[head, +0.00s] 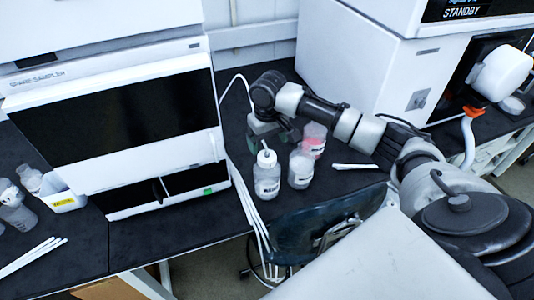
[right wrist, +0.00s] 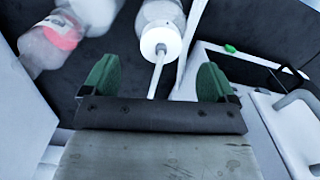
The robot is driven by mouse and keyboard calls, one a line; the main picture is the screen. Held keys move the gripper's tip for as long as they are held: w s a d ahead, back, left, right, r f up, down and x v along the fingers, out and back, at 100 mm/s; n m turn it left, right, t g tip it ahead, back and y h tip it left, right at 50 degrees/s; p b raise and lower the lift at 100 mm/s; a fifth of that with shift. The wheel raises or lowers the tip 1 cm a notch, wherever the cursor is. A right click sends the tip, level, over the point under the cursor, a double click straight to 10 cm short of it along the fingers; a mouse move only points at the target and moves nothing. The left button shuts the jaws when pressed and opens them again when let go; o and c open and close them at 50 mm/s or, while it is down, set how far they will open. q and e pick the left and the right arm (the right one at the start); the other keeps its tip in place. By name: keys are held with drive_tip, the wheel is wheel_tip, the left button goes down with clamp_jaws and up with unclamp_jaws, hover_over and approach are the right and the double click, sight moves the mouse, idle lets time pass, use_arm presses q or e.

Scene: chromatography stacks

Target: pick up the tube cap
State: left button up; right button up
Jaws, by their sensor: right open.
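The tube cap (head: 267,158) is white, with a thin tube rising from it, and sits on a clear bottle (head: 267,183) on the dark bench. In the right wrist view the cap (right wrist: 160,41) is ahead of the fingertips, and its tube runs back between the fingers. My right gripper (head: 273,138) is open just behind and above the cap in the head view. Its two green fingers (right wrist: 157,80) are apart, with only the tube between them. The cap does not appear to be gripped. My left gripper is out of view.
A clear bottle (head: 301,170) and a bottle with pink contents (head: 313,139) stand close to the right. The white sampler cabinet (head: 214,145) is on the left. White tubes (head: 250,208) hang over the bench's front edge, and a white strip (head: 355,166) lies on the right.

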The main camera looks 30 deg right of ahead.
sight(267, 155)
drive_tip(key=shift+f, duration=0.75)
drive_tip(key=f, duration=0.1)
drive_tip(key=f+p, duration=0.1)
drive_tip(key=f, duration=0.2)
drive_tip(key=shift+w+f, duration=0.25)
drive_tip(key=shift+f, duration=0.05)
drive_tip(key=shift+a+f, duration=0.1)
drive_tip(key=shift+f, duration=0.25)
drive_tip(key=shift+c, duration=0.3)
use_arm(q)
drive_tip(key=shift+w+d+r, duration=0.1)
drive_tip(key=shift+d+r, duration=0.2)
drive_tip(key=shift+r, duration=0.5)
use_arm(e)
drive_tip(key=c, duration=1)
